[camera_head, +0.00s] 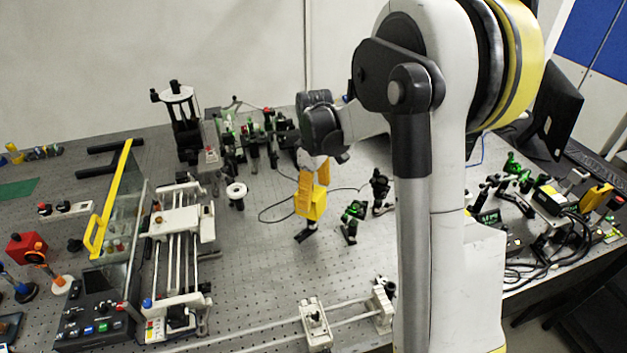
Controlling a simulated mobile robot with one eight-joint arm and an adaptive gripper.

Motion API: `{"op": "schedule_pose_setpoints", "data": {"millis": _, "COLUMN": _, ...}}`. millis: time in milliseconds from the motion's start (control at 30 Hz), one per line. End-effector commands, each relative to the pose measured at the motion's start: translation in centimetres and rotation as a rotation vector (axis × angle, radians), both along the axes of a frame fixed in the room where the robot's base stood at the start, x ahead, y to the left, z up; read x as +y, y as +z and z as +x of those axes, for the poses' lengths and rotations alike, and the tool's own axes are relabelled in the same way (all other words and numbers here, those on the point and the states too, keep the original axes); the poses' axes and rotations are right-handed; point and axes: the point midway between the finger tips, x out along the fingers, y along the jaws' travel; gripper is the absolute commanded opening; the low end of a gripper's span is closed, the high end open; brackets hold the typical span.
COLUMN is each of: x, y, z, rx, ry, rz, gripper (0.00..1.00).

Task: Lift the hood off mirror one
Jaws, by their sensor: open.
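A yellow box-shaped cover (311,204), which looks like the hood, stands on the perforated bench near the middle of the view. A black foot (305,234) shows below it. The mirror is hidden, and no label for mirror one is readable. My gripper (312,183) points down from above, with its orange fingers open at the top of the yellow cover. One finger is on each side of the cover's upper part. I cannot tell whether they touch it.
Green and black optic mounts (351,219) stand close to the right of the hood, with a black post mount (380,190) behind. A cable loops to the left. A white rail stage (180,222) is at left, and a rail carriage (315,323) is in front.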

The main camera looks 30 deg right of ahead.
Motion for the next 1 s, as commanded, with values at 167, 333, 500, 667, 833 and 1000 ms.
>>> {"op": "schedule_pose_setpoints", "data": {"millis": 167, "x": 0.0, "y": -3.5, "z": 0.0, "rx": 0.000, "ry": 0.000, "rz": 0.000, "gripper": 0.81}}
{"op": "schedule_pose_setpoints", "data": {"millis": 333, "x": 0.0, "y": -5.3, "z": 0.0, "rx": 0.000, "ry": -0.001, "rz": 0.000, "gripper": 0.81}}
{"op": "schedule_pose_setpoints", "data": {"millis": 500, "x": 0.0, "y": -5.9, "z": 0.0, "rx": 0.000, "ry": -0.001, "rz": 0.000, "gripper": 0.81}}
{"op": "schedule_pose_setpoints", "data": {"millis": 667, "x": 0.0, "y": -5.9, "z": 0.0, "rx": 0.000, "ry": -0.001, "rz": 0.000, "gripper": 0.81}}
{"op": "schedule_pose_setpoints", "data": {"millis": 833, "x": 0.0, "y": -5.9, "z": 0.0, "rx": 0.000, "ry": -0.001, "rz": 0.000, "gripper": 0.48}}
{"op": "schedule_pose_setpoints", "data": {"millis": 1000, "x": 0.0, "y": -5.9, "z": 0.0, "rx": 0.000, "ry": -0.001, "rz": 0.000, "gripper": 0.25}}
